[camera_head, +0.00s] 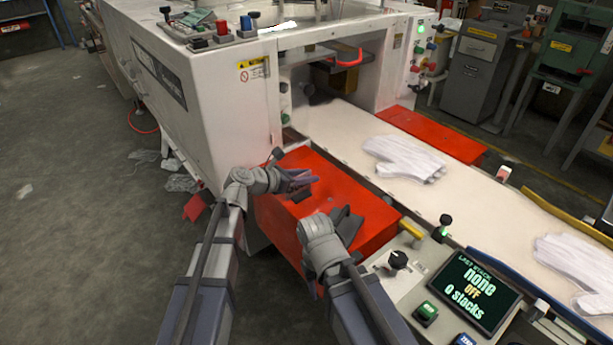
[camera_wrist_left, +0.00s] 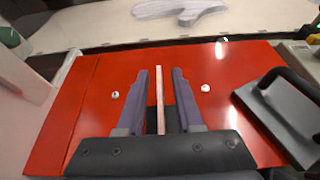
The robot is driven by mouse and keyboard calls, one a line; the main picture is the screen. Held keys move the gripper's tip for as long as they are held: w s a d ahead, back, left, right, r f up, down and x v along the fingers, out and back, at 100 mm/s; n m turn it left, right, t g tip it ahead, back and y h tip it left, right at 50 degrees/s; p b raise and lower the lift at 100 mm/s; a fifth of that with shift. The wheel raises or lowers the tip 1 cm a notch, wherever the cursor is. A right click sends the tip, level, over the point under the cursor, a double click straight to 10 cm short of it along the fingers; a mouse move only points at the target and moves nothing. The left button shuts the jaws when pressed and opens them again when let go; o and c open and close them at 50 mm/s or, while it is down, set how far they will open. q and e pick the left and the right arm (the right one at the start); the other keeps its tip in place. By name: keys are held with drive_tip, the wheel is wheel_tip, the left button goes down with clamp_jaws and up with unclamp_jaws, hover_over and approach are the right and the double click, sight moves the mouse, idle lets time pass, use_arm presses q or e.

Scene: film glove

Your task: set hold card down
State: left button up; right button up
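A thin pale pink-white upright strip, apparently the hold card seen edge-on (camera_wrist_left: 160,100), stands between my left fingers in the left wrist view. A dark block (camera_wrist_left: 172,122) is at its lower end; a dark piece also shows under the gripper in the head view (camera_head: 302,196). My left gripper (camera_head: 302,180) is over the red table; its two fingers (camera_wrist_left: 161,85) are apart, with a visible gap on each side of the strip. The card's face is not clear. My right gripper (camera_head: 343,218) is low over the red table's right part; its fingers blend with dark shapes there.
The red table (camera_head: 285,215) sits before a white conveyor (camera_head: 470,195) carrying white gloves (camera_head: 403,158). A grey plate with a black handle (camera_wrist_left: 280,110) lies right of my left gripper. A control panel with a screen (camera_head: 474,290) is at the right. A white machine (camera_head: 225,100) stands behind.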

use_arm(q)
drive_tip(key=p+v, duration=0.4)
drive_tip(key=v, duration=0.8)
drive_tip(key=s+d+f+m+g+y, duration=0.4)
drive_tip(key=s+d+f+m+g, duration=0.15)
drive_tip(key=s+f+m, duration=0.75)
drive_tip(key=s+a+m+g+y, duration=0.2)
drive_tip(key=s+a+m+y, duration=0.3)
drive_tip(key=m, duration=1.1)
drive_tip(key=shift+s+a+g+y, duration=0.25)
drive_tip(key=shift+s+g+y, duration=0.1)
drive_tip(key=shift+s+y, duration=1.3)
drive_tip(key=shift+w+f, duration=0.1)
